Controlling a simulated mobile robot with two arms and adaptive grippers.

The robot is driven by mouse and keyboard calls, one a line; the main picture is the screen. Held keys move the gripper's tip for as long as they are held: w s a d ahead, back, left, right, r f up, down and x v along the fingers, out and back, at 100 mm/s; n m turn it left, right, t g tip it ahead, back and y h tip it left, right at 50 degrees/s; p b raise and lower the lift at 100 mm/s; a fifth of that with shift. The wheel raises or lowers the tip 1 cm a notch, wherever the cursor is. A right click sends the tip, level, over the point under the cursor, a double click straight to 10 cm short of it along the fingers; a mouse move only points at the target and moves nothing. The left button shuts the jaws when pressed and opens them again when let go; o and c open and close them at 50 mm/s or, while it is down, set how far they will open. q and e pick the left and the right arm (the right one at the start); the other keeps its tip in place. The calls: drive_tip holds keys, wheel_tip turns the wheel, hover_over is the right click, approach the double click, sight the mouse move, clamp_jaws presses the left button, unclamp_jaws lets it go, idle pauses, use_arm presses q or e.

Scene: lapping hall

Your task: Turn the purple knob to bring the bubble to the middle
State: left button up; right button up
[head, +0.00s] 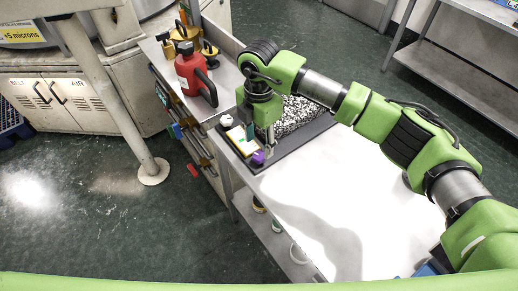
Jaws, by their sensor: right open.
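The purple knob (258,157) sits at the near end of a small pale block with a yellow-green strip (237,136), which looks like the level. The bubble is too small to make out. The block lies on a dark plate (290,150) at the left end of the white table. My right gripper (262,138) points down from above, open, just behind the purple knob. Its fingers are small here, and I cannot tell whether they touch anything. My left gripper is not in view.
A white round cap (226,121) is at the plate's far left corner. A red can (194,75) and brass-coloured pieces (186,38) stand on the metal bench behind. A speckled dark slab (297,113) lies beyond the gripper. The white table top (325,205) is largely clear.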

sight(259, 156)
wheel_tip(259, 156, up, 7)
idle(0.3)
idle(0.5)
